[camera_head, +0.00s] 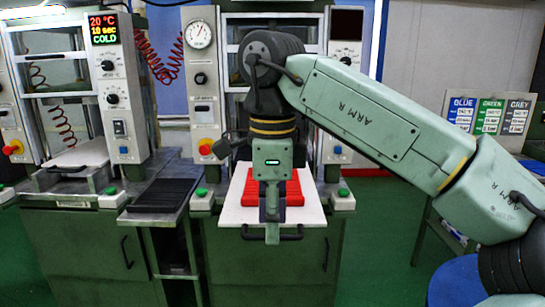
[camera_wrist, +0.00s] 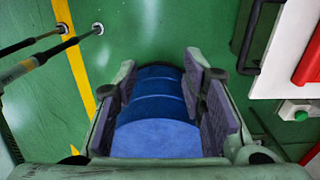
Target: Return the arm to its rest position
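My arm (camera_head: 380,125) reaches in from the right and bends down at the wrist. My gripper (camera_head: 272,225) points down in front of the middle press, overlapping its white plate and red mould in the head view. In the wrist view my gripper (camera_wrist: 160,85) has its two padded fingers wide apart. A blue ribbed drum-like thing (camera_wrist: 158,138) shows between them and seems to be beyond them, not gripped. The red mould (camera_head: 293,188) lies on the white plate (camera_head: 238,212); their edges show at right in the wrist view.
A left press with a display (camera_head: 104,29) reading 20 °C, 10 sec, COLD stands beside a black ribbed tray (camera_head: 162,195). Blue, green and grey signs (camera_head: 490,114) are at right. A blue round top (camera_head: 456,283) is at lower right. Green floor (camera_head: 385,225) lies right of the press.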

